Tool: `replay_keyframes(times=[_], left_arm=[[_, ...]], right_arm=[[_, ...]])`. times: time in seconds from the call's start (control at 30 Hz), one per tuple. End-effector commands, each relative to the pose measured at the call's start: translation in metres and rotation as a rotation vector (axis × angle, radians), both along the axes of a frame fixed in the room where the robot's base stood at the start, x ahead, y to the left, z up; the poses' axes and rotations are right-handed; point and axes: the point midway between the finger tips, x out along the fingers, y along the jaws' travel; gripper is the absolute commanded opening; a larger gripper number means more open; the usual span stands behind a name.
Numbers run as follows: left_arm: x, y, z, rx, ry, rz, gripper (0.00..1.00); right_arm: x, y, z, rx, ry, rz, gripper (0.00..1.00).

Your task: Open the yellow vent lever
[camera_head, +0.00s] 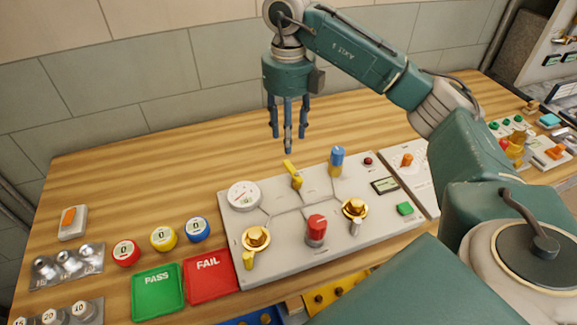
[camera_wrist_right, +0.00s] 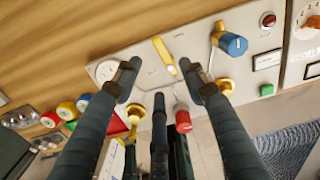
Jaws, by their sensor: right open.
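The yellow vent lever (camera_head: 293,174) stands on the upper middle of the grey panel (camera_head: 290,265), its handle tilted up toward the back left. It also shows in the right wrist view (camera_wrist_right: 165,54), just beyond and between the spread fingers. My right gripper (camera_head: 288,135) hangs fingers down above and behind the lever, open and empty, apart from it. In the right wrist view the right gripper (camera_wrist_right: 160,85) shows its three dark fingers apart. The left gripper is in neither view.
Around the lever are a white gauge (camera_head: 243,196), a blue knob (camera_head: 336,160), a red knob (camera_head: 316,230) and brass valves (camera_head: 256,238). A green PASS tray (camera_head: 158,291) and red FAIL tray (camera_head: 210,276) lie left. The table behind the panel is clear; a wall (camera_head: 130,80) rises behind.

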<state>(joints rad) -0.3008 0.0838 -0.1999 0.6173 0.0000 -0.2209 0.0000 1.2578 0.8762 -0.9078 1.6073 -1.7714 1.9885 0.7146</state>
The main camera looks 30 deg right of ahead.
Motion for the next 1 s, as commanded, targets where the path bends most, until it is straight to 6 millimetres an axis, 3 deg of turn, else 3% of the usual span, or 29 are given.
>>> replay_keyframes(times=[0.17, 0.5, 0.93, 1.0], left_arm=[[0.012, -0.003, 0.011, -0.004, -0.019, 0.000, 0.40], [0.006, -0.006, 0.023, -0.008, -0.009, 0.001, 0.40], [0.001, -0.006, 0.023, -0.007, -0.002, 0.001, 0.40], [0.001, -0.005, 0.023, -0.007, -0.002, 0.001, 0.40]], right_arm=[[-0.002, 0.000, -0.029, -0.001, 0.006, 0.000, 0.42], [-0.001, 0.000, -0.086, -0.001, 0.003, 0.000, 0.42], [-0.001, 0.000, -0.098, -0.001, 0.000, 0.000, 0.42], [-0.001, 0.000, -0.098, 0.000, 0.000, 0.000, 0.30]])
